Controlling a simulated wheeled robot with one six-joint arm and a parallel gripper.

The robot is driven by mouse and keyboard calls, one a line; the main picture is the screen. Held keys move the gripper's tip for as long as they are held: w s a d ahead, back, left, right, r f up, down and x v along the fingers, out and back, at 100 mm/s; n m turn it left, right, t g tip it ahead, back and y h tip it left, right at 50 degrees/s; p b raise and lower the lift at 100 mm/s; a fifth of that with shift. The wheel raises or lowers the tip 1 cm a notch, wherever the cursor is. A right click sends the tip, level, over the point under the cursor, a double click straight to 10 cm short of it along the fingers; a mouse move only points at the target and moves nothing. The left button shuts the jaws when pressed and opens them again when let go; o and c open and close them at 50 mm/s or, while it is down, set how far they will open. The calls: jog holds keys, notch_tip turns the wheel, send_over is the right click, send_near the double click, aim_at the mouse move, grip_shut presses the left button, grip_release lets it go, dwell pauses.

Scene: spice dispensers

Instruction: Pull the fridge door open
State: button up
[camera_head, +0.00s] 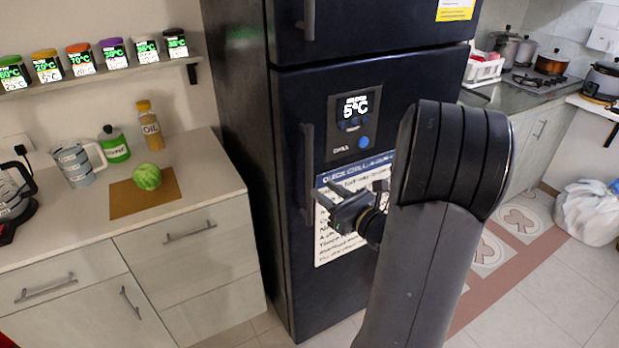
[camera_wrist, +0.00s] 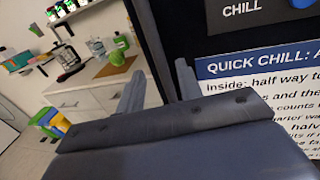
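The dark fridge (camera_head: 240,150) stands upright at the centre of the head view, its lower door (camera_head: 290,260) flush with the body. A dark vertical handle (camera_head: 307,150) runs along the left side of that door. My gripper (camera_head: 325,193) is in front of the door, its fingertips just right of the handle in the picture. In the wrist view my gripper (camera_wrist: 158,80) has its two fingers apart, with a dark vertical strip (camera_wrist: 153,45) between them. I cannot tell whether that strip is the handle or the door edge, nor whether a finger touches it.
A spice shelf (camera_head: 100,75) hangs above. A white bag (camera_head: 590,212) lies at right. Floor in front of the fridge shows tiles.

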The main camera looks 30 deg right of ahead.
aim_at(312, 182)
jog(key=p+x, duration=0.1)
jog(key=x, duration=0.5)
jog(key=shift+w+a, duration=0.15)
jog(key=shift+w, duration=0.1)
jog(key=shift+c, duration=0.5)
grip_shut()
